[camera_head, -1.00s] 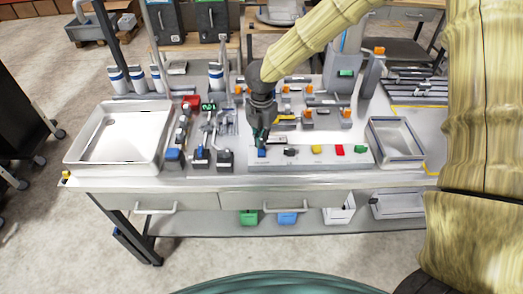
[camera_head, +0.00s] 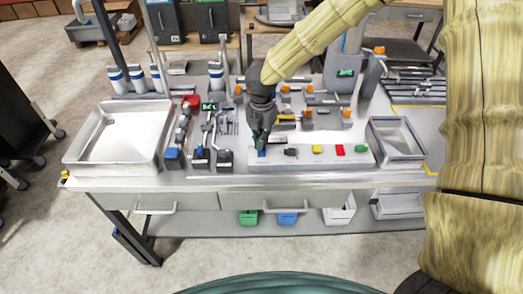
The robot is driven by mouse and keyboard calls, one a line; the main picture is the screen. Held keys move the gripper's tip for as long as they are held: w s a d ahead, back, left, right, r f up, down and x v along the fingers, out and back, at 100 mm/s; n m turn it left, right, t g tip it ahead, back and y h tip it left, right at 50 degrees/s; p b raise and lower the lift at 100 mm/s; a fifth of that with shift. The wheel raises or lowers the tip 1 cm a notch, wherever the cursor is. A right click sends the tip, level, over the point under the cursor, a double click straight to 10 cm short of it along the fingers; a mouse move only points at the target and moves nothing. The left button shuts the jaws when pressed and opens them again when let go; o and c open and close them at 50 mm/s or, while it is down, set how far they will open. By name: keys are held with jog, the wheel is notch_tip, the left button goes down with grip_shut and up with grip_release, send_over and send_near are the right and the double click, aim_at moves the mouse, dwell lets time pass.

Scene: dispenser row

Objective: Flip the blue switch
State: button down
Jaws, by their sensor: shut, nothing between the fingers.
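The blue switch (camera_head: 262,154) is at the left end of a white strip (camera_head: 310,162) along the front of the workbench. To its right on the same strip sit a dark switch (camera_head: 291,152), a yellow one (camera_head: 317,149), a red one (camera_head: 340,150) and a green one (camera_head: 361,149). My gripper (camera_head: 261,145) is shut and points down right at the blue switch, covering its upper part. I cannot tell whether the fingertips touch it, or which way the switch is tilted.
A grey tray (camera_head: 71,158) stands at the left of the bench, and a smaller grey tray (camera_head: 374,127) at the right. Dispensers with blue (camera_head: 173,154) and dark bases stand left of the strip. Orange-topped fittings stand behind my gripper.

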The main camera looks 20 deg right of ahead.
jog(key=shift+f+b, duration=0.3)
jog(key=shift+f, duration=0.35)
dwell(0.4)
jog(key=shift+r, duration=0.15)
jog(key=shift+r+p, duration=2.8)
jog(key=shift+r, duration=0.65)
jog(key=shift+a+f, duration=0.1)
